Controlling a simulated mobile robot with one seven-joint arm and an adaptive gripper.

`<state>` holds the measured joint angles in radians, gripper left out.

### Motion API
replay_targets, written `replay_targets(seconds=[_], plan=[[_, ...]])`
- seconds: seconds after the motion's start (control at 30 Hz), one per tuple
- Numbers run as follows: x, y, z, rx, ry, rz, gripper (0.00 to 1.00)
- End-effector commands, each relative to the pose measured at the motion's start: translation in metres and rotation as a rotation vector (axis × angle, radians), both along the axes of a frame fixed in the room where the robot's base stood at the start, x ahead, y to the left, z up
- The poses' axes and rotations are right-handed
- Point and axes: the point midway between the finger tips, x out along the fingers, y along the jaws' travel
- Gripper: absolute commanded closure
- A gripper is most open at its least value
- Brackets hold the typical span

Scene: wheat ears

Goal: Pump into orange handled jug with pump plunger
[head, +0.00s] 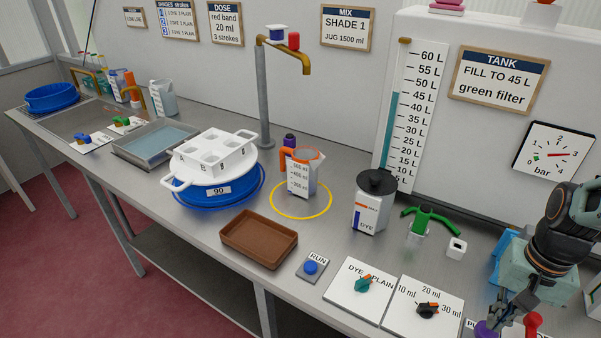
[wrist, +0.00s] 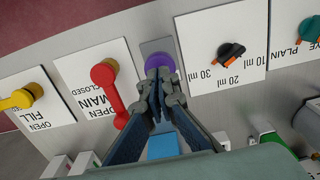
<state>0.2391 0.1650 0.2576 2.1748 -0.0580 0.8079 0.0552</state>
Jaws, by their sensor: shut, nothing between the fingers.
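The orange-handled jug (head: 300,178) stands upright inside a yellow ring on the bench, below the brass spout (head: 290,60) of a grey post. It is clear with a printed scale; I cannot make out any liquid in it. The purple pump plunger (head: 487,329) is at the bottom right of the head view and just beyond my fingertips in the wrist view (wrist: 160,62). My gripper (wrist: 161,84) is shut and empty, its tips at the plunger's near edge; I cannot tell whether they touch. My gripper also shows in the head view (head: 507,312).
A teal DYE/PLAIN knob (head: 363,284) and a black 10/20/30 ml knob (head: 428,310) sit beside the plunger. The red MAIN lever (wrist: 108,88) is close on its other side. A dye canister (head: 371,205), brown tray (head: 259,240) and RUN button (head: 310,267) are farther left.

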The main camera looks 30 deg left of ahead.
Motion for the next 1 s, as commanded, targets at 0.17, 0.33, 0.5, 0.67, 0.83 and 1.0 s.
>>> replay_targets(seconds=[0.17, 0.33, 0.5, 0.67, 0.83, 1.0], plan=[[0.000, 0.000, 0.000, 0.000, 0.000, 0.000, 1.00], [0.000, 0.000, 0.000, 0.000, 0.000, 0.000, 1.00], [0.000, 0.000, 0.000, 0.000, 0.000, 0.000, 1.00], [0.000, 0.000, -0.002, 0.000, 0.000, 0.000, 1.00], [0.000, 0.000, -0.007, 0.000, 0.000, 0.000, 1.00], [0.000, 0.000, -0.014, 0.000, 0.001, 0.000, 1.00]])
